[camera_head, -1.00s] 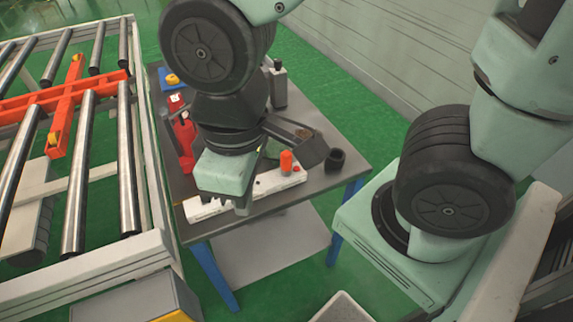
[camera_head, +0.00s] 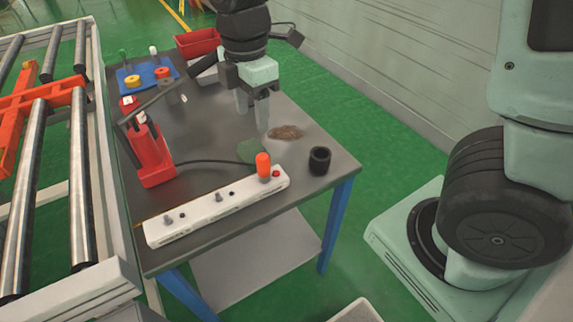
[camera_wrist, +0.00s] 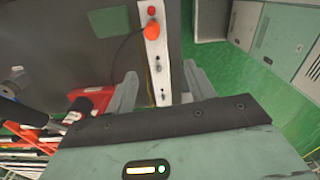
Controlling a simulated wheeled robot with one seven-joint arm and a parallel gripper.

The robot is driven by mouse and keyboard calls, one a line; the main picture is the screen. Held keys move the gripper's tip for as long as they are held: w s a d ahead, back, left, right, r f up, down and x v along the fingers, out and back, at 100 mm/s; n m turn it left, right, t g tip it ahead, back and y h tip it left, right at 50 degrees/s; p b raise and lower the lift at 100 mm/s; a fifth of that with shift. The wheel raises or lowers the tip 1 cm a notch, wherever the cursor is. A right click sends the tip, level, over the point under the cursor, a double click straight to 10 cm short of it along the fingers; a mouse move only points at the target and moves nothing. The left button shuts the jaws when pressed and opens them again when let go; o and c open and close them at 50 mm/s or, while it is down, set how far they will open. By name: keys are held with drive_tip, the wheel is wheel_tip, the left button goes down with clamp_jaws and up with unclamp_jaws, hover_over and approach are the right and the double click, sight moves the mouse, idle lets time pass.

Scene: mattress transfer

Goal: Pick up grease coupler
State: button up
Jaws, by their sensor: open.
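I cannot tell for sure which part is the grease coupler. A red pump-like tool (camera_head: 152,158) with a lever stands at the table's left, and a black hose (camera_head: 205,162) runs from it toward a long white bar (camera_head: 190,222). The bar carries small grey fittings, an orange cap (camera_head: 263,165) and a red button. My gripper (camera_head: 252,112) points down over the table behind the bar, open and empty. In the wrist view my gripper (camera_wrist: 162,88) has its fingers apart. The white bar (camera_wrist: 157,70) and orange cap (camera_wrist: 151,31) show beyond them, with the red tool (camera_wrist: 92,100) at left.
The grey table (camera_head: 205,125) also holds a black cup (camera_head: 319,160), a brown smear (camera_head: 286,132), a green patch (camera_head: 250,152), and a blue mat (camera_head: 128,80) with coloured parts. A red bin (camera_head: 197,42) is at the back. A roller conveyor (camera_head: 80,180) borders the left.

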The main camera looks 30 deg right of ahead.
drive_tip(key=d, duration=0.1)
approach(263, 166)
drive_tip(key=f, duration=0.4)
drive_tip(key=w+f, duration=0.1)
drive_tip(key=f, duration=0.1)
drive_tip(key=shift+d+f, duration=0.15)
drive_tip(key=shift+f, duration=0.25)
drive_tip(key=shift+w+d+f+p, duration=0.1)
drive_tip(key=shift+f+p, duration=0.2)
drive_tip(key=shift+f, duration=0.95)
drive_tip(key=shift+w+d+f+p, duration=0.1)
drive_tip(key=shift+f+p, duration=0.15)
drive_tip(key=shift+f, duration=1.05)
clamp_jaws()
drive_tip(key=shift+r, duration=0.1)
wheel_tip(263, 166, up, 10)
